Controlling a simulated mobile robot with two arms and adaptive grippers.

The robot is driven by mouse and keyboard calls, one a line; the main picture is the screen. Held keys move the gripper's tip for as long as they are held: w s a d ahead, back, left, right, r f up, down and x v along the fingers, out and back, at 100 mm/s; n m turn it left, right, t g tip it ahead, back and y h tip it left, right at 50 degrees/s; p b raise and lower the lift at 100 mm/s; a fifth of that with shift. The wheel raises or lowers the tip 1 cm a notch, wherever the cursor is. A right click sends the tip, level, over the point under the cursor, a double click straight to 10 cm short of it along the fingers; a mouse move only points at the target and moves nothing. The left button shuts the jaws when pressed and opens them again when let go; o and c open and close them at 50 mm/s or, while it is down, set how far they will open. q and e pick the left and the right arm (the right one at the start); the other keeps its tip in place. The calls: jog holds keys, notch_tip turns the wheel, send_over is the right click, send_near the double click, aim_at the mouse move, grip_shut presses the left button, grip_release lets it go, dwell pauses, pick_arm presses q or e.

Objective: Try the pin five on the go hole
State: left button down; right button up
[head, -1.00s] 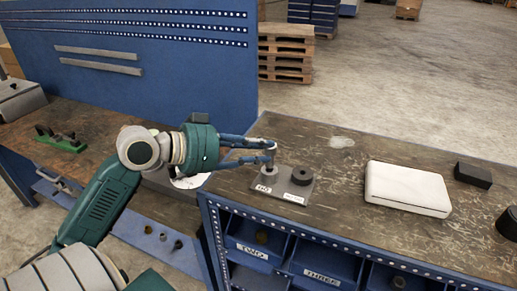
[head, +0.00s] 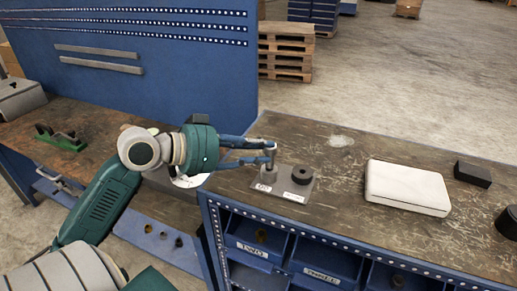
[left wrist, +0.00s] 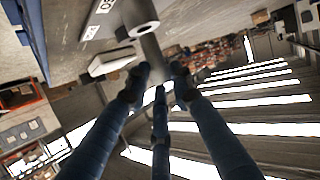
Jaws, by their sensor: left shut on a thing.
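The grey gauge plate (head: 280,190) lies on the bench and carries a light boss at its GO label (head: 264,188) and a black ring (head: 299,174) near the second label. My left gripper (head: 268,149) is shut on a grey pin (head: 270,161), which stands about upright at the GO boss. My right gripper is not in view.
A white case (head: 408,187) and a black block (head: 473,174) lie to the right on the bench. Labelled blue bins (head: 255,240) sit below the front edge. A green fixture (head: 60,138) stands at the far left. The bench behind the plate is clear.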

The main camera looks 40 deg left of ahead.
pick_arm(q)
jog(key=shift+f+b, duration=0.3)
jog(key=shift+f, duration=0.2)
jog(key=shift+f, duration=0.15)
dwell(0.8)
notch_tip(320, 180, up, 7)
jog(key=p, duration=0.7)
dwell(0.5)
